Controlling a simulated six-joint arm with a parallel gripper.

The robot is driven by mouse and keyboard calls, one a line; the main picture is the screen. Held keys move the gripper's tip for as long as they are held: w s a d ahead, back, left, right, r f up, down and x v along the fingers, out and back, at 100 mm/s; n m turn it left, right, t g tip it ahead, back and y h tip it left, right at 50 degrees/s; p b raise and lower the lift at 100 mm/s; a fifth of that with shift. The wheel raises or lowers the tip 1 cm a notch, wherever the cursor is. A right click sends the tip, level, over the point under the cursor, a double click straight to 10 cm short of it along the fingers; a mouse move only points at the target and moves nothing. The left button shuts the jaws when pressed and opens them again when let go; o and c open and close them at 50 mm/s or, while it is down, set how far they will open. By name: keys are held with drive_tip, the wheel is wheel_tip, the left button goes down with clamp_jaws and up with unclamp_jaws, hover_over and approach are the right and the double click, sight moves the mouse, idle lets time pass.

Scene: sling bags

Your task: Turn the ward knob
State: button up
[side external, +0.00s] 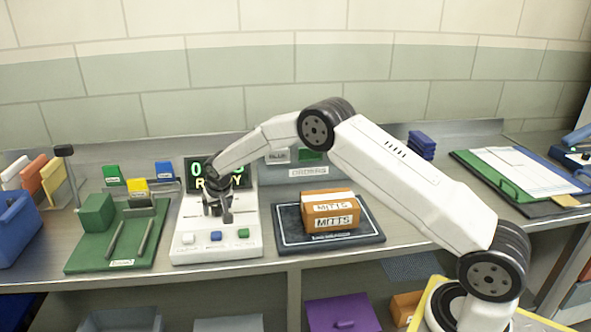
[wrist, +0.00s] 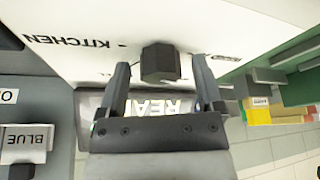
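The ward knob (wrist: 161,63) is a dark faceted knob on the white face of a console. In the wrist view it shows between my gripper's two fingers, with a gap on each side. My gripper (wrist: 160,75) is open around or just above the knob; I cannot tell its exact height. In the side external view my gripper (side external: 218,207) points down over the white console (side external: 190,222) and hides the knob. A KITCHEN label (wrist: 70,41) is printed beside the knob, upside down in the wrist view. Another label is partly hidden behind a finger.
The console's display (side external: 195,172) is partly covered by my arm. White, blue and green buttons (side external: 216,236) line its front. A dark mat (side external: 365,232) with a MITTS box (side external: 331,210) lies to the right.

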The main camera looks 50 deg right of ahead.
clamp_jaws()
drive_tip(key=shift+n+y, duration=0.3)
drive_tip(key=shift+n, duration=0.2)
drive_tip(key=shift+d+n+y, duration=0.1)
drive_tip(key=shift+n+y, duration=0.5)
drive_tip(key=shift+n, duration=1)
drive_tip(key=shift+r, duration=0.1)
drive_tip(key=shift+o, duration=0.9)
unclamp_jaws()
